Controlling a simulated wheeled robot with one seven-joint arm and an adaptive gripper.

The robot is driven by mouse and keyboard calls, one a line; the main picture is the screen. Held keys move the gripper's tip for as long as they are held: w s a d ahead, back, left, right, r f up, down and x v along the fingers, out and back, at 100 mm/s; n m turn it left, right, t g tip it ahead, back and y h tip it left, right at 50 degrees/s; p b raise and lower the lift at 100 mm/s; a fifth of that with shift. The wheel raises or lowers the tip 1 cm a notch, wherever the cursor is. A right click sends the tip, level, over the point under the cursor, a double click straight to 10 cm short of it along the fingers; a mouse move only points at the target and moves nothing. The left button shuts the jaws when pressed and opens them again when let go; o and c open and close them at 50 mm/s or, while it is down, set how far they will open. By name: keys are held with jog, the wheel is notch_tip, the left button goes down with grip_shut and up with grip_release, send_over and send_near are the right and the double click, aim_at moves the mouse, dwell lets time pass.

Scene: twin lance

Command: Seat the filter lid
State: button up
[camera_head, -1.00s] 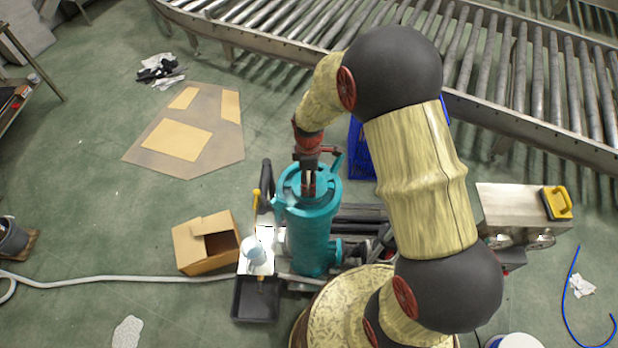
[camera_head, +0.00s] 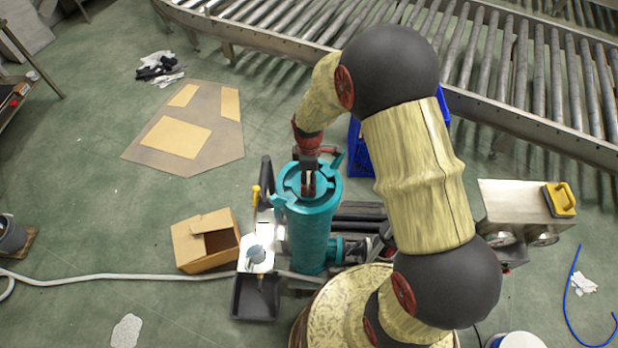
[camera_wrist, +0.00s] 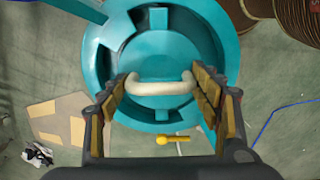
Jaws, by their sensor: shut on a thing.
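The teal filter housing (camera_head: 311,240) stands upright among the equipment in the middle of the head view. The round teal filter lid (camera_wrist: 160,60) is at the housing's top opening, inside its notched rim (camera_wrist: 92,60). From these views I cannot tell how deep it sits. A pale bar handle (camera_wrist: 160,86) crosses the lid. My gripper (camera_wrist: 162,88) is shut on this handle, one finger at each end of it. In the head view my gripper (camera_head: 308,184) reaches down onto the lid from above, and my wrist hides part of the lid.
A yellow-headed pin or tool (camera_wrist: 163,139) shows beside the rim. An open cardboard box (camera_head: 205,241) and a black tray (camera_head: 255,297) are left of the housing. A blue crate (camera_head: 361,155) and roller conveyor (camera_head: 520,80) lie behind. Open floor is at the left.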

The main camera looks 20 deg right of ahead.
jog(key=shift+f+b, duration=0.55)
jog(key=shift+f, duration=0.3)
jog(key=o, duration=2)
notch_tip(320, 180, up, 12)
jog(key=shift+c, duration=0.3)
